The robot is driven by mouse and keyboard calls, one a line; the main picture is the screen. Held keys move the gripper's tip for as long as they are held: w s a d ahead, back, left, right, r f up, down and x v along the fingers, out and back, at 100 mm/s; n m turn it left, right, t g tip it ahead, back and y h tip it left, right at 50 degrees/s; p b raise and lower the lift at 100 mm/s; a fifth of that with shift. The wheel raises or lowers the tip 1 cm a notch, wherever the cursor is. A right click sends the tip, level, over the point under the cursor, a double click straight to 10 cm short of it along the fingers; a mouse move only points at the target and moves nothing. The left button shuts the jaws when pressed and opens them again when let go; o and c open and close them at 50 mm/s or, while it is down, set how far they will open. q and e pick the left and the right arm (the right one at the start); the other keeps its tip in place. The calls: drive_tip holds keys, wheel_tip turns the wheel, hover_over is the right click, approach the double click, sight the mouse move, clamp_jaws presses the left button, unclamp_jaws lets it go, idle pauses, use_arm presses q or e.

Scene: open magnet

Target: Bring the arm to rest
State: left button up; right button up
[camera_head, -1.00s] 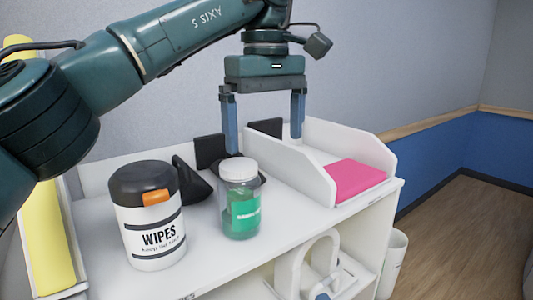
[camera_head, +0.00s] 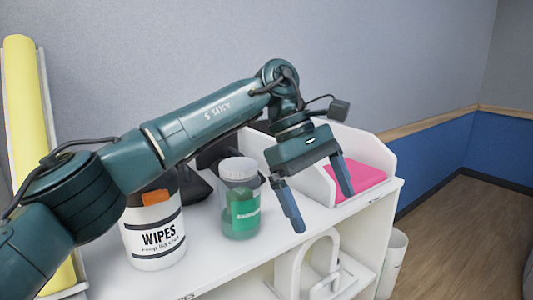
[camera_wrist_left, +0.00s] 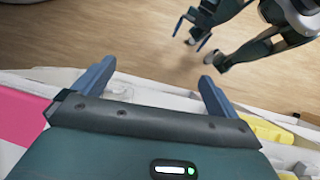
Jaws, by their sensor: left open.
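My left gripper (camera_head: 322,208) is open and empty. It hangs tilted over the front of the white shelf top (camera_head: 215,270), right of the green-labelled jar and in front of the pink-floored bin. Its two blue fingers also show wide apart in the left wrist view (camera_wrist_left: 155,75), with nothing between them. The left arm reaches across in front of the wipes canister.
A wipes canister (camera_head: 155,240) and a clear jar with a green label (camera_head: 241,205) stand on the shelf top. A white bin with a pink floor (camera_head: 365,183) sits at its right end. Black holders are partly hidden behind the arm. Open wooden floor (camera_head: 455,245) lies to the right.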

use_arm(q)
drive_tip(key=s+d+f+n+g+h, duration=0.5)
drive_tip(key=s+d+h, duration=0.2)
drive_tip(key=d+h, duration=0.15)
drive_tip(key=w+a+f+m+t, duration=0.2)
drive_tip(key=a+f+m+t, duration=0.3)
drive_tip(key=m+t, duration=0.45)
drive_tip(key=w+a+f+m+t+h, duration=0.1)
drive_tip(key=a+f+m+t, duration=0.35)
drive_tip(key=m+t, duration=0.5)
drive_tip(key=w+a+f+m+t, duration=0.2)
drive_tip(key=a+f+m+t, duration=0.4)
drive_tip(key=m, duration=0.6)
drive_tip(key=s+a+f+n+g+y+p, duration=0.5)
drive_tip(key=s+a+f+n+y, duration=0.5)
drive_tip(key=s+a+f+n, duration=0.5)
drive_tip(key=shift+s+a+f+n+g+y, duration=0.35)
drive_tip(key=shift+s+a+f+g, duration=0.15)
drive_tip(key=shift+f, duration=0.45)
use_arm(e)
drive_tip(key=shift+s+d+r+g+h, duration=0.15)
drive_tip(key=shift+d+r+h, duration=0.05)
drive_tip(key=shift+d+r, duration=0.2)
drive_tip(key=shift+s+d+r+g+h, duration=0.1)
drive_tip(key=shift+d+r+g+h, duration=0.1)
drive_tip(key=shift+d+r, duration=0.15)
